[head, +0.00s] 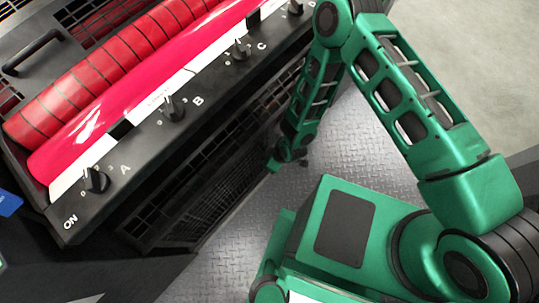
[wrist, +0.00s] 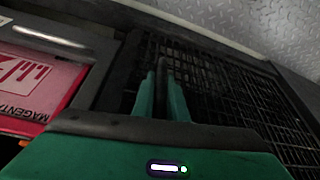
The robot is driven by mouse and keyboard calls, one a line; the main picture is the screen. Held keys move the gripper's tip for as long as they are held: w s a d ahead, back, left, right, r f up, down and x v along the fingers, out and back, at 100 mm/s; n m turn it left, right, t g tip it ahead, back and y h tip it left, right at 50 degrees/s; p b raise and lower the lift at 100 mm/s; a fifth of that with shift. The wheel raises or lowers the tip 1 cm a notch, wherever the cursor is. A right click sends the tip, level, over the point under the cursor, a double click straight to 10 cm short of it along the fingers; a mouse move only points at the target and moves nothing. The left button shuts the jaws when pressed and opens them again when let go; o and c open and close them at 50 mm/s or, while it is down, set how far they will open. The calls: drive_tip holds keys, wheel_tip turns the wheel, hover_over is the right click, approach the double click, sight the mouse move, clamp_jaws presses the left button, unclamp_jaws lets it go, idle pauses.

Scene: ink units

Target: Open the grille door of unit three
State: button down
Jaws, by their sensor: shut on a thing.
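My gripper (wrist: 162,78) is shut on a dark upright bar handle (wrist: 163,65) in the wrist view, one green finger on each side. The handle stands in front of a black wire grille door (wrist: 235,95) with a dark frame. In the head view my gripper (head: 276,163) is low beside the ink machine's front, and its fingertips are largely hidden. Black grille (head: 215,185) shows below the control panel there. No unit number is readable, and I cannot tell whether the door is ajar.
A magenta-labelled panel (wrist: 40,85) with a metal bar handle (wrist: 50,38) is left of the grille. The black control panel (head: 190,125) with several knobs overhangs the grilles. Tread-plate floor (head: 235,245) lies beside the machine; grey floor (head: 480,50) is clear at upper right.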

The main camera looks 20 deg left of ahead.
drive_tip(key=shift+a, duration=0.15)
drive_tip(key=c, duration=1.8)
unclamp_jaws()
drive_tip(key=shift+w, duration=0.1)
drive_tip(key=shift+o, duration=0.2)
drive_tip(key=shift+r, duration=0.15)
drive_tip(key=v, duration=1)
drive_tip(key=shift+d+r, duration=0.2)
drive_tip(key=shift+d, duration=0.05)
